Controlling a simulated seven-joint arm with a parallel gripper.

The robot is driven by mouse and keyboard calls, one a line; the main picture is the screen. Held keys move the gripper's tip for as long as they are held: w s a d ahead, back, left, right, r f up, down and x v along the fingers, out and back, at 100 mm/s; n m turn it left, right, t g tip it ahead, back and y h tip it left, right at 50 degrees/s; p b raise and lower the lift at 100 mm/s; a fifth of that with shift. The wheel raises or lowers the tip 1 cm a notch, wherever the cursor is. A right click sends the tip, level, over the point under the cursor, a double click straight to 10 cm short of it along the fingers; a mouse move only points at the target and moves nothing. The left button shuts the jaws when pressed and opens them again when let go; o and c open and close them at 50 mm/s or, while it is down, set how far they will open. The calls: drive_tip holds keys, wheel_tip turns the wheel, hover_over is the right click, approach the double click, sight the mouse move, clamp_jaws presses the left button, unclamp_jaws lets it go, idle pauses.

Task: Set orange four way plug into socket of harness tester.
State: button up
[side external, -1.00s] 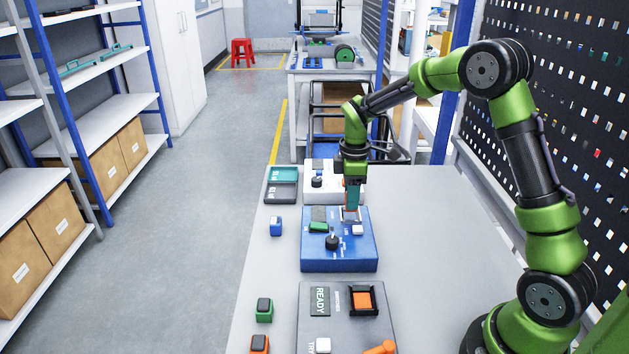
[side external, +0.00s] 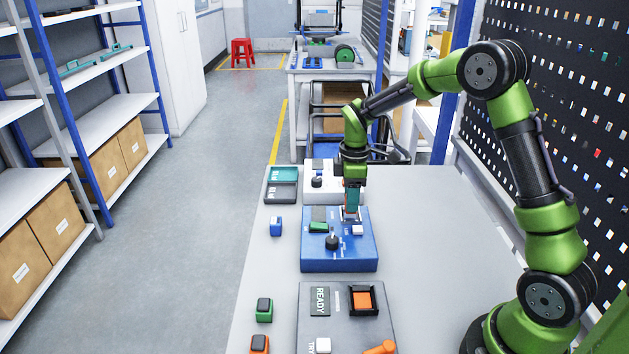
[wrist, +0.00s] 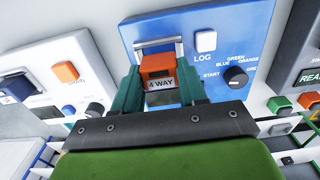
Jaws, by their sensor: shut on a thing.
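The harness tester (side external: 340,252) is a blue box on the grey bench, with a dark knob (side external: 332,242), a white LOG button (wrist: 206,41) and printed colour names. My gripper (side external: 351,210) is over its back right part, pointing down. In the wrist view its teal fingers are shut on the orange four way plug (wrist: 156,64), which carries a "4 WAY" label. A metal bail (wrist: 158,43) stands around the plug at the socket area. The socket opening is hidden beneath the plug and fingers, so I cannot tell how deep the plug sits.
A white box (side external: 320,194) stands just behind the tester. A grey READY panel (side external: 342,333) with an orange-topped fixture (side external: 363,300) lies in front. Small blue (side external: 276,226), green (side external: 264,310) and orange (side external: 259,344) blocks line the left edge. The bench to the right is clear.

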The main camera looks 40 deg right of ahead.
drive_tip(key=shift+f, duration=0.9)
idle(0.5)
drive_tip(key=o, duration=1.6)
drive_tip(key=shift+r, duration=0.1)
drive_tip(key=shift+r, duration=3.4)
